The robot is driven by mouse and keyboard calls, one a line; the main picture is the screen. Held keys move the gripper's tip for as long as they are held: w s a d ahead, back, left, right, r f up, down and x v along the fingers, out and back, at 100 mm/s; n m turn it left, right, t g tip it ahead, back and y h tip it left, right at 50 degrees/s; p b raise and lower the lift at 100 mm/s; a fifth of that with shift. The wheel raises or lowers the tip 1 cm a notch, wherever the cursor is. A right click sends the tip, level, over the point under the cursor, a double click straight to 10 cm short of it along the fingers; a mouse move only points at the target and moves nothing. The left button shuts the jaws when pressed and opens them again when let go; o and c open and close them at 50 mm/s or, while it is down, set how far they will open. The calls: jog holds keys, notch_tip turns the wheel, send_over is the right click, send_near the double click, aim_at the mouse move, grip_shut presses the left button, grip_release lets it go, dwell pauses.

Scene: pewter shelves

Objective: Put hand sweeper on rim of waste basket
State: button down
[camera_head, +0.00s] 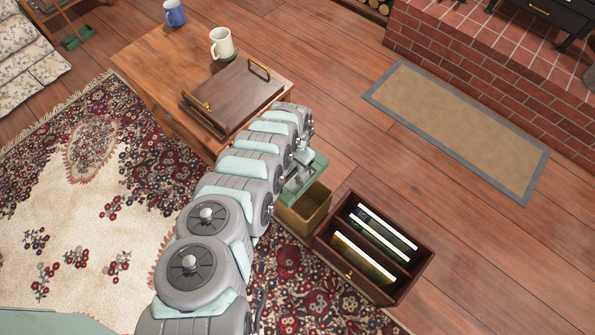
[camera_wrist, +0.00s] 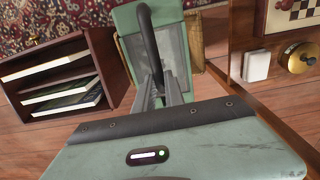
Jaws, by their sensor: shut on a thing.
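The sweeper (camera_head: 317,164) shows partly past my arm in the head view. The waste basket (camera_head: 304,213) is a tan box standing on the floor beside the table, with the sweeper above or on its top. In the wrist view the basket (camera_wrist: 195,34) lies behind the sweeper, mostly hidden. I cannot tell whether the sweeper touches the rim.
A dark wooden rack (camera_head: 405,285) with several books stands close right of the basket. A brown mat (camera_head: 455,125) lies by the brick hearth.

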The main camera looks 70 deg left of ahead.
aim_at(297, 174)
notch_tip(297, 174, down, 6)
jog(key=b, duration=0.4)
jog(key=shift+a+f, duration=0.15)
notch_tip(297, 174, down, 4)
jog(key=b, duration=0.3)
jog(key=shift+r+b, duration=0.2)
jog(key=shift+b, duration=0.15)
jog(key=shift+r, duration=0.15)
jog(key=c, duration=1.4)
grip_release()
